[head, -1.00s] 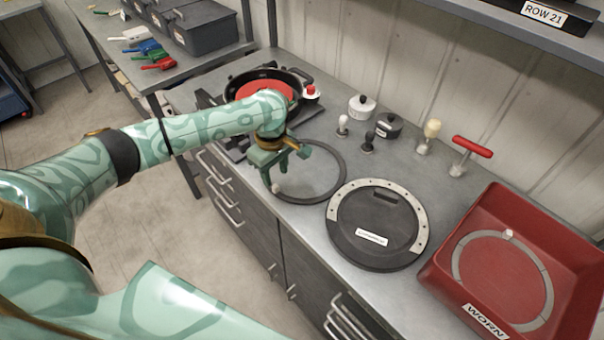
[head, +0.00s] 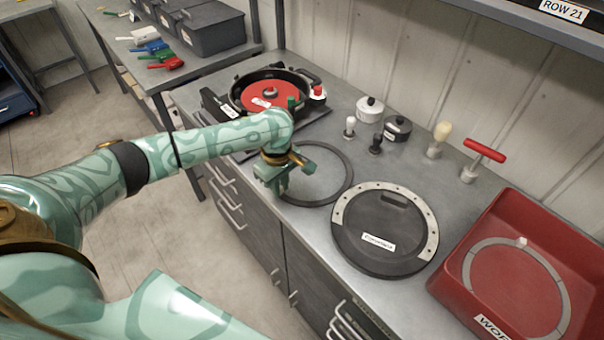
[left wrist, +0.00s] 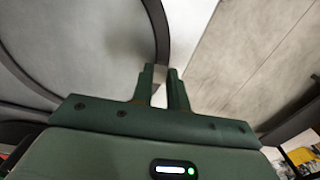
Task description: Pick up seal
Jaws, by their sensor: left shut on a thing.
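The seal is a thin dark grey ring (head: 350,181) that looks flat on the metal bench, left of the black lid; whether it touches the bench all round I cannot tell. In the left wrist view its dark band (left wrist: 161,35) curves up to my fingers. My left gripper (head: 279,191) is at the ring's near left edge, pointing down. The left wrist view shows its two fingers (left wrist: 162,76) closed on a small pale tab (left wrist: 159,95) at the ring's edge. My right gripper is not in view.
A black seed meter housing with a red disc (head: 258,92) stands behind the ring. A black lid with a pale rim (head: 385,262) lies to the right, then a red bin (head: 448,283) with another ring (head: 561,290). Small knobs, a brush and a red-handled tool (head: 484,150) stand along the back.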

